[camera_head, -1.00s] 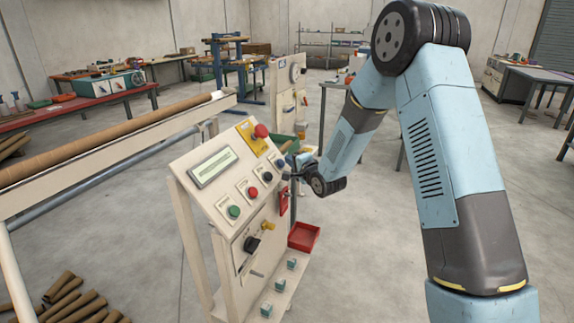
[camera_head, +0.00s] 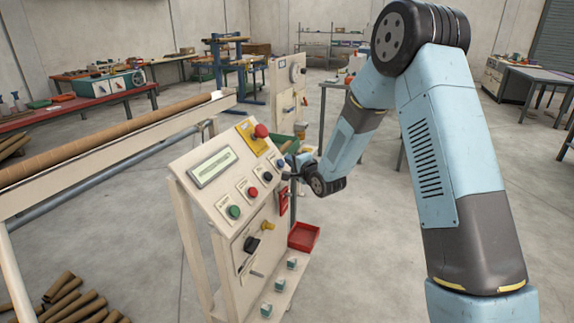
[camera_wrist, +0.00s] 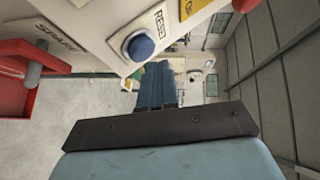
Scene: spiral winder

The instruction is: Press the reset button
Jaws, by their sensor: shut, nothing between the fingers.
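In the head view the blue button (camera_head: 280,163) sits at the panel's right edge. My gripper (camera_wrist: 158,70) is shut and empty, its dark blue fingers together, just below the button in the wrist view. I see no clear contact with the button. In the head view my gripper (camera_head: 291,162) is small and partly hidden, close to the panel's right edge.
A red emergency knob (camera_head: 261,131) on a yellow plate, a black button (camera_head: 267,177), a red button (camera_head: 253,191) and a green button (camera_head: 234,212) share the panel. A red holder (camera_wrist: 22,80) is beside it.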

